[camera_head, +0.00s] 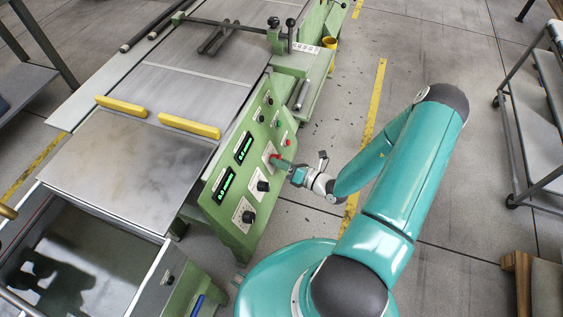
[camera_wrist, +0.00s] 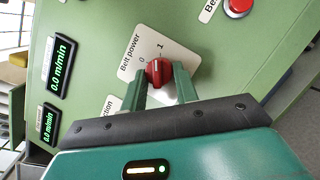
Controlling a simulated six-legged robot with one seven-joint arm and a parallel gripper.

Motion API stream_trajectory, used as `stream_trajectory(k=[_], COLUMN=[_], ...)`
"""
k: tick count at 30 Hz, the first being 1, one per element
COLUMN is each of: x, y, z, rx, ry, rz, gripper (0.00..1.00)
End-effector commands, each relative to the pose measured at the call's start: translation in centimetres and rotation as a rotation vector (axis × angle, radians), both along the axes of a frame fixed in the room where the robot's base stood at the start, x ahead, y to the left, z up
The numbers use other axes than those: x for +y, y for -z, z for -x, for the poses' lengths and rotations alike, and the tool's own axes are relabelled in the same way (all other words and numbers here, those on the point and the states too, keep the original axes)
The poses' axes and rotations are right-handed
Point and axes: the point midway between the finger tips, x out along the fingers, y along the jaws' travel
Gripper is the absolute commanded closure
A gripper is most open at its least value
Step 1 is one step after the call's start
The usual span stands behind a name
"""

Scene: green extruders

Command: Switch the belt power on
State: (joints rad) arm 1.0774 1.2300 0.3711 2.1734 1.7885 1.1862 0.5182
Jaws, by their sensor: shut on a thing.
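The belt power switch is a red rotary knob (camera_wrist: 158,73) on a white plate (camera_wrist: 133,68) lettered "Belt power", with marks 0 and 1. In the head view the red knob (camera_head: 274,156) sits on the sloped green panel. My gripper (camera_wrist: 162,78) has its two green fingers on either side of the knob and is shut on it. The fingers hide part of the knob and the plate's lower part. I cannot tell for sure which mark the knob points to. In the head view my gripper (camera_head: 279,160) reaches the panel from the right.
The green panel (camera_head: 222,165) also carries black knobs (camera_head: 263,186), a red button (camera_wrist: 238,6) and two displays; one display (camera_wrist: 62,66) reads 0.0 m/min. Yellow bars (camera_head: 188,126) lie on the machine bed to the left. A cart (camera_head: 535,125) stands at the right, with open floor between.

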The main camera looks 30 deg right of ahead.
Motion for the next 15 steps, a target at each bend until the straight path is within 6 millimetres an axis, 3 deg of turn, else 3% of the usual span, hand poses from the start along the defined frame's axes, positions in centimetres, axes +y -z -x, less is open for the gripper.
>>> stream_trajectory(k=[8, 9, 12, 15], x=[0.02, 0.02, 0.02, 0.02], y=[0.03, 0.03, 0.02, 0.01], z=[0.09, 0.09, 0.07, 0.06], rx=[0.003, 0.003, 0.001, 0.001], ry=[0.0, 0.0, 0.0, 0.0], rz=[-0.002, -0.002, -0.003, -0.002], gripper=[0.93, 0.68, 0.49, 0.49])
